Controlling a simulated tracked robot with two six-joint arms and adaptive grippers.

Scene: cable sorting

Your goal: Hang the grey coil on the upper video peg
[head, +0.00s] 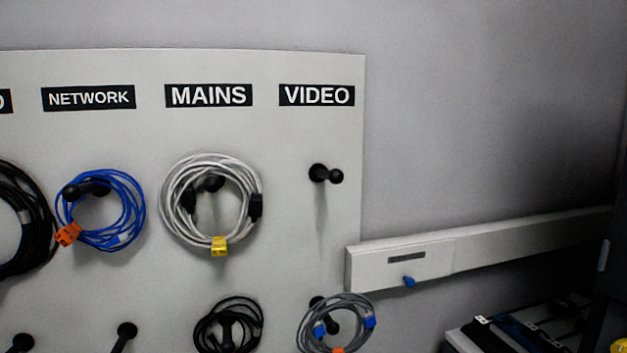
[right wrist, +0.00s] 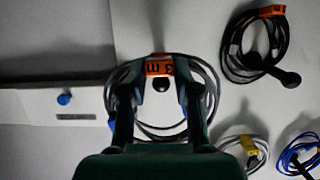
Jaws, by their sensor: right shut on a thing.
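The grey coil (head: 365,305), with blue connectors and an orange tag, shows at the bottom of the head view at the lower video peg (head: 331,326). The peg's dark knob shows inside the ring; I cannot tell whether the coil still rests on it. In the right wrist view, my right gripper (right wrist: 160,72) is shut on the grey coil (right wrist: 207,75) at its orange tag (right wrist: 158,67). The upper video peg (head: 324,174), below the VIDEO label (head: 317,95), is black and empty. My left gripper is in neither view.
A white cable coil (head: 168,220) hangs on the upper mains peg, with a black coil (head: 203,335) below it. A blue coil (head: 138,205) hangs under NETWORK. A wall rail (head: 480,253) with a blue knob (head: 409,281) lies right of the board. The board around the upper video peg is clear.

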